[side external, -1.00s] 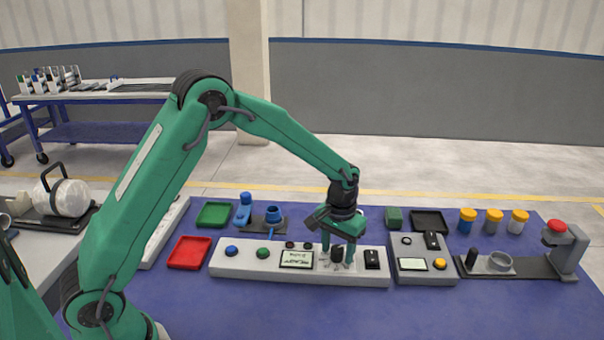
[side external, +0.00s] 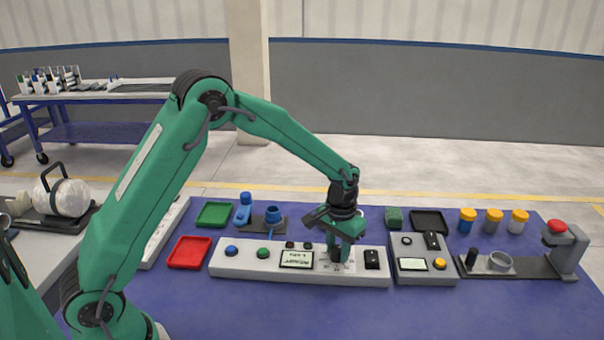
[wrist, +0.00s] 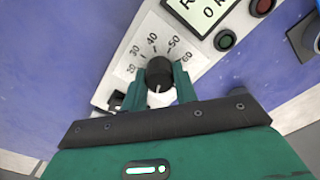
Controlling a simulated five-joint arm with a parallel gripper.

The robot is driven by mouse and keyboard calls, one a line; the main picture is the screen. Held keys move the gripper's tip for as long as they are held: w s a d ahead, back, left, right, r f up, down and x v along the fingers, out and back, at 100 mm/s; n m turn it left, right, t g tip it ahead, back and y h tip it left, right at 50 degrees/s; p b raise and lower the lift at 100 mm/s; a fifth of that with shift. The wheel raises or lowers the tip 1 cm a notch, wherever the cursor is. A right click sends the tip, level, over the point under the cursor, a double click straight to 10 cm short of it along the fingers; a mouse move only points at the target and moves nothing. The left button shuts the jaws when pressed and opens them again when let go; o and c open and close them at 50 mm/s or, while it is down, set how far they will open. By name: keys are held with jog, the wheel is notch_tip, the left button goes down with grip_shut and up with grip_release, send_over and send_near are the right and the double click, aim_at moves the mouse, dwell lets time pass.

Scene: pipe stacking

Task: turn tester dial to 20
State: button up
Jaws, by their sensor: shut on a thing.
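The tester dial is a round black knob (wrist: 158,72) on the long pale tester panel (side external: 230,263). A white scale plate (wrist: 128,62) around it carries the numbers 20 to 60. A short pale mark shows on the knob's side nearest my gripper, away from the numbers; I cannot tell whether it is the pointer. My gripper (wrist: 158,86) is shut on the knob, with one green finger on each side. In the side view my gripper (side external: 340,256) reaches down to the panel and mostly hides the dial.
The panel's display (side external: 296,259) and a black switch (side external: 371,259) flank the dial. A second grey box (side external: 408,277) stands close on the right. Red (side external: 189,252) and green (side external: 214,214) trays lie to the left. The mat's front is clear.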

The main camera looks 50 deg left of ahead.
aim_at(338, 248)
jog(key=m, duration=0.4)
jog(key=shift+r, duration=0.1)
jog(key=m, duration=0.3)
jog(key=shift+d+m, duration=0.1)
jog(key=shift+m, duration=0.2)
jog(key=m, duration=0.7)
jog(key=o, duration=1)
jog(key=shift+c, duration=0.2)
notch_tip(338, 248, up, 8)
jog(key=shift+f, duration=0.25)
jog(key=shift+r, duration=0.15)
